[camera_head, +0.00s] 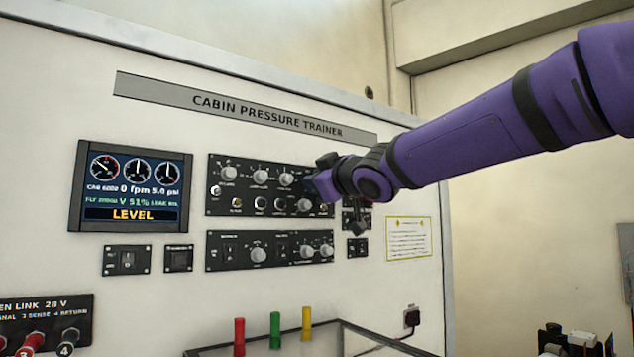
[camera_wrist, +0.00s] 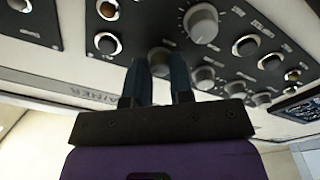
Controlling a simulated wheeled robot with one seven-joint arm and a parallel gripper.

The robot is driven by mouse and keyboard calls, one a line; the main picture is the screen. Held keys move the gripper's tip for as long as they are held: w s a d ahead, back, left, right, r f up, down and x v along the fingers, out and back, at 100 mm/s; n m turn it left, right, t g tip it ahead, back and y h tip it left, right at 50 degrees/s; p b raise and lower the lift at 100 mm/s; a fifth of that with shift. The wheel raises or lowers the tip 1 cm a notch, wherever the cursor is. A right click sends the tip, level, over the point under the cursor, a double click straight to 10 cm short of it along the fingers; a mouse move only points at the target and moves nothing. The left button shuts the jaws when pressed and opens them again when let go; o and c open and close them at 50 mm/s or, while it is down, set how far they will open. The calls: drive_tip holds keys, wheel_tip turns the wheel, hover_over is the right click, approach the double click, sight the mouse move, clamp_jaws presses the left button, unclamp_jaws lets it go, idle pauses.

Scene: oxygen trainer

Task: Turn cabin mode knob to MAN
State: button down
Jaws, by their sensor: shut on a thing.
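My gripper (camera_head: 316,187) reaches in from the right and is at the right end of the upper black control panel (camera_head: 225,205). In the wrist view its two dark fingers (camera_wrist: 160,72) stand on either side of a grey round knob (camera_wrist: 160,54) and are shut on it. The fingers cover part of that knob, and its label and pointer cannot be read. In the head view my gripper hides this knob. I cannot read a MAN mark in either view.
Several other knobs sit close by, including a large grey one (camera_wrist: 201,22) in the wrist view. A lower panel (camera_head: 220,262) has more knobs. A display (camera_head: 130,187) reads LEVEL. Red, green and yellow posts (camera_head: 275,330) stand below. A yellow-edged notice (camera_head: 409,239) is at the right.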

drive_tip(key=shift+f+m, duration=0.1)
drive_tip(key=shift+m, duration=0.5)
drive_tip(key=c, duration=1)
unclamp_jaws()
drive_tip(key=shift+s, duration=0.1)
drive_tip(key=v, duration=1)
drive_tip(key=shift+s+d, duration=0.2)
drive_tip(key=shift+s, duration=0.1)
